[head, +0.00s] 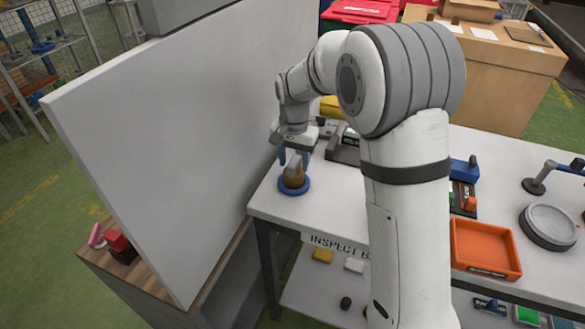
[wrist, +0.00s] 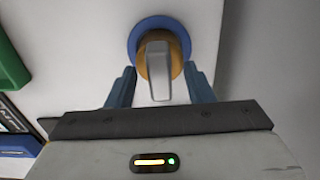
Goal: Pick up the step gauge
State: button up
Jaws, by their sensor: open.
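What looks like the step gauge stands upright at the near left corner of the white bench (head: 328,200). The step gauge (head: 293,176) has a round blue base, an orange-brown round body and a narrow grey top. In the wrist view the step gauge (wrist: 158,62) is near the top centre, its grey top pointing towards the camera. My gripper (head: 294,158) is just above it, pointing down, open and empty. In the wrist view my gripper (wrist: 160,72) has one blue finger on each side of the gauge, with visible gaps. Contact is not visible.
A tall white panel (head: 180,120) stands close along the left of the bench. A grey device (head: 345,146) is behind the gauge. An orange tray (head: 484,249) and a round grey dish (head: 548,225) are to the right. A lower shelf (head: 318,285) holds small parts.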

grip_shut()
dwell(0.3)
